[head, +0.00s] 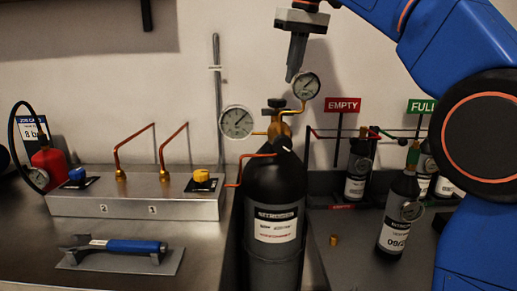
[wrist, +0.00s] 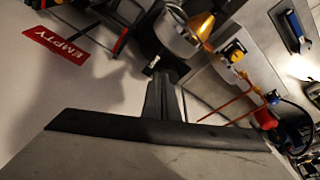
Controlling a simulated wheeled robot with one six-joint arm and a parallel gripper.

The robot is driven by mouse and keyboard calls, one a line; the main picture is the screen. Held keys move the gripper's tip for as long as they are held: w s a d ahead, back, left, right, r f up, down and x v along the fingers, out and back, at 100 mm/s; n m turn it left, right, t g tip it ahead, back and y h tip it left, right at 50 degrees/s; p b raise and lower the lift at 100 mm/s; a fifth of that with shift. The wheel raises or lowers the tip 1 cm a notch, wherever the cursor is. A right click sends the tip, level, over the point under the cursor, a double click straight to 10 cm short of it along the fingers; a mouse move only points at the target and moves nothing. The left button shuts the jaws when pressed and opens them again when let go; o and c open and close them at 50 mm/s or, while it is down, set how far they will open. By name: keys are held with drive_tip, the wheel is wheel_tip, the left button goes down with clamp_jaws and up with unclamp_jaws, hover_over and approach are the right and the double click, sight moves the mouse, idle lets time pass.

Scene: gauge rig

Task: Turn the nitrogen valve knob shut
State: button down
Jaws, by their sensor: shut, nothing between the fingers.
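A large dark cylinder (head: 272,188) with a white label stands in the middle of the head view; I cannot read the label for certain. Brass fittings and two round gauges sit on its top: a left gauge (head: 237,121) and a right gauge (head: 306,86). A black knob (head: 276,103) tops the fittings. I cannot tell whether this is the nitrogen knob. My gripper (head: 291,79) points down above it, slightly right, close to the right gauge, shut and empty. In the wrist view my shut fingers (wrist: 161,78) reach toward the blurred fittings (wrist: 180,35); the knob is unclear there.
A metal block (head: 135,207) with copper pipes, a blue knob (head: 77,174) and a yellow knob (head: 201,175) stands left. A blue-handled tool (head: 125,246) lies in front. An EMPTY sign (head: 343,104), a FULL sign (head: 421,106) and small bottles stand right.

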drive_tip(key=shift+s+d+x, duration=0.1)
drive_tip(key=shift+s+x, duration=0.1)
drive_tip(key=shift+x, duration=0.7)
drive_tip(key=shift+s+d+x, duration=0.1)
drive_tip(key=shift+s+x, duration=0.1)
drive_tip(key=shift+x, duration=0.75)
drive_tip(key=shift+s+d+x, duration=0.15)
drive_tip(key=shift+x, duration=0.75)
drive_tip(key=shift+f, duration=0.2)
drive_tip(key=shift+s+a, duration=0.6)
drive_tip(key=shift+a, duration=0.1)
drive_tip(key=shift+s+a, duration=0.2)
drive_tip(key=shift+a, duration=0.55)
drive_tip(key=shift+s, duration=0.2)
drive_tip(key=w+v, duration=0.1)
drive_tip(key=v, duration=0.5)
drive_tip(key=shift+a, duration=0.35)
drive_tip(key=shift+r, duration=0.1)
